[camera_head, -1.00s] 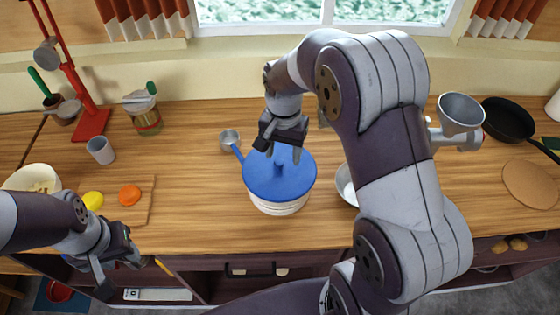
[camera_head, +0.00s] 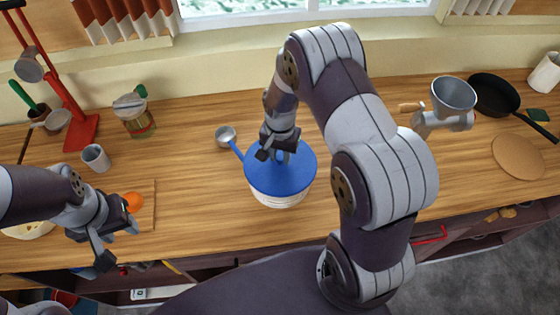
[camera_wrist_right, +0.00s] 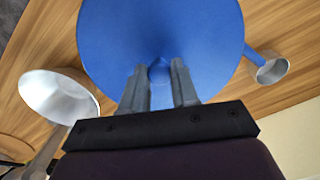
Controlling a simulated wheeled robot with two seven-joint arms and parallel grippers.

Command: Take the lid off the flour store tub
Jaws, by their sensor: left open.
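The flour store tub (camera_head: 282,201) is white and stands upright on the wooden counter. Its round blue lid (camera_head: 293,181) sits on top and fills the upper middle of the right wrist view (camera_wrist_right: 205,35). My right gripper (camera_head: 279,156) is low over the lid's centre. In the right wrist view its two fingers stand apart, one on each side of the lid's small blue knob (camera_wrist_right: 159,71); contact with the knob is not clear. My left gripper (camera_head: 118,243) is open and empty near the counter's front edge at the left.
A metal scoop with a blue handle (camera_head: 226,136) lies left of the tub. An orange fruit (camera_head: 134,200) lies on a board at left.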

